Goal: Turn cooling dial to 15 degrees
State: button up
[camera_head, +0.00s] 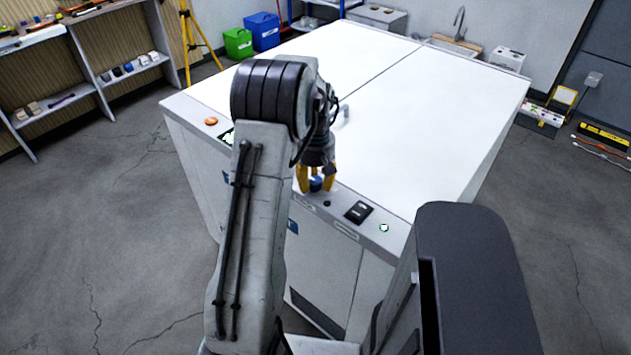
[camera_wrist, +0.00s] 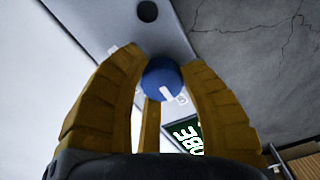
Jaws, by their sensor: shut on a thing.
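The blue cooling dial (camera_head: 316,184) is on the front edge panel of the large white cabinet. In the wrist view the dial (camera_wrist: 161,79) is a round blue knob with a white pointer mark. My gripper (camera_head: 317,178) has yellow fingers and is shut on the dial; in the wrist view the fingers (camera_wrist: 160,70) stand around it. In the head view my arm covers much of the display (camera_head: 227,137).
On the same panel are an orange button (camera_head: 211,121), a black switch (camera_head: 358,212) and a green-lit button (camera_head: 384,228). The white cabinet top (camera_head: 400,110) is mostly clear. A shelf (camera_head: 90,88) stands at left, and a yellow tripod (camera_head: 190,40) stands behind.

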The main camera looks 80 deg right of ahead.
jog(key=shift+a+f, duration=0.15)
jog(key=shift+a, duration=0.05)
jog(key=m, duration=0.4)
jog(key=shift+w+a+f+m+b, duration=0.1)
jog(key=shift+m+b, duration=0.3)
jog(key=shift+m, duration=1.9)
jog(key=o, duration=1.1)
jog(key=shift+o, duration=0.2)
jog(key=shift+r, duration=0.25)
